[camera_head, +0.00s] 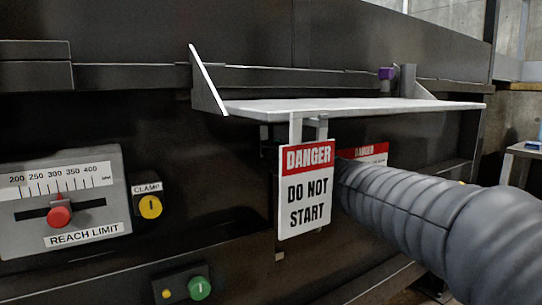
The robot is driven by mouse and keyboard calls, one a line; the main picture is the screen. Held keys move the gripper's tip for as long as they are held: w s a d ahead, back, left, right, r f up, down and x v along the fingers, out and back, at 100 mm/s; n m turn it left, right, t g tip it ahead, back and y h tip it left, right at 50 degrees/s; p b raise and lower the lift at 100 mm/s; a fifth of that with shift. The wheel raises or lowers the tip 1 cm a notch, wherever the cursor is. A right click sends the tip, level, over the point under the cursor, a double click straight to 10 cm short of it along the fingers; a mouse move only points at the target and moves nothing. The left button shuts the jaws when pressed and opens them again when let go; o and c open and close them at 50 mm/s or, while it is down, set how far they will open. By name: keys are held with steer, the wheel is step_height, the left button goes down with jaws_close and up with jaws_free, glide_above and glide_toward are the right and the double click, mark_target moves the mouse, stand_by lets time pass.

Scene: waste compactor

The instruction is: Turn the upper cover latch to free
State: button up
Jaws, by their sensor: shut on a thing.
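I cannot make out the upper cover latch for certain. A small purple piece (387,73) sits at the back of the light shelf (350,105), next to a grey upright block (408,80); I cannot tell what it is. A white and red "DANGER DO NOT START" sign (306,192) hangs below the shelf from two pale upright strips (308,128). A second DANGER sign (364,152) is partly hidden behind a thick ribbed grey tube (440,220). I do not see my gripper; the area behind the front sign is hidden.
At the left, a reach limit panel (62,190) has a red knob (59,217). A yellow clamp button (150,207) is beside it, and a green button (199,288) is lower. The ribbed tube fills the lower right. The shelf top is mostly bare.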

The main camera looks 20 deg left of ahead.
steer(key=shift+f, duration=0.1)
steer(key=o, duration=1.2)
steer(key=shift+c, duration=0.2)
steer(key=shift+s+d, duration=0.2)
steer(key=shift+d, duration=0.1)
steer(key=v, duration=1.1)
steer(key=shift+s, duration=0.2)
